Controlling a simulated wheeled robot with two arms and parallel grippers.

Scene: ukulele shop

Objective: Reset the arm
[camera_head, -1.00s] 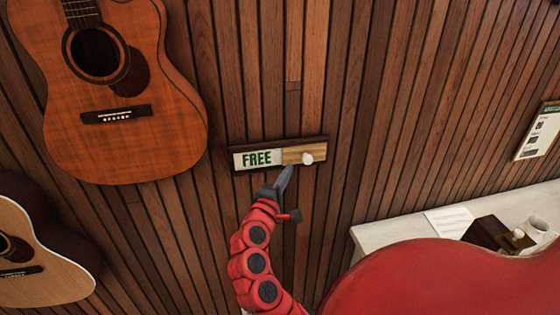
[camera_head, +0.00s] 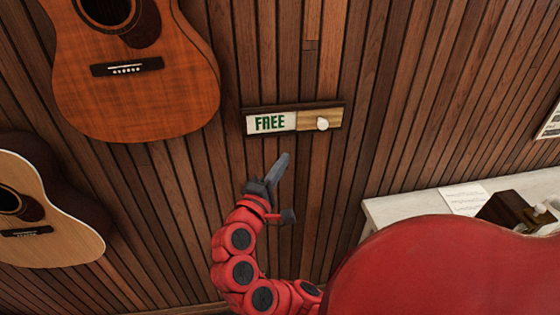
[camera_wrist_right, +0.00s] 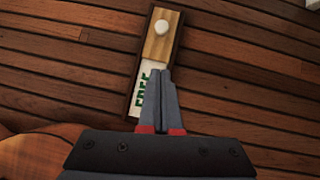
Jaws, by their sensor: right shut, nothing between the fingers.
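My right gripper (camera_head: 281,163) is shut and empty, its dark grey fingers pointing up at the wall, at the end of my red arm. It is below the sliding sign (camera_head: 337,108) and appears apart from it. The sign has a dark frame, a white plate reading FREE (camera_head: 271,123) on the left, and a wooden slider with a white knob (camera_head: 322,124) on the right. In the right wrist view the closed fingers (camera_wrist_right: 162,75) overlap the lower part of the sign, hiding some of the lettering; the knob (camera_wrist_right: 162,27) shows beyond them. My left gripper is not in view.
An orange-brown guitar (camera_head: 150,95) and a pale guitar (camera_head: 55,225) hang on the slatted wood wall (camera_head: 420,100) at left. A white counter (camera_head: 395,205) with a paper sheet (camera_head: 463,197) and a dark wooden box (camera_head: 505,208) is at right. The wall between is clear.

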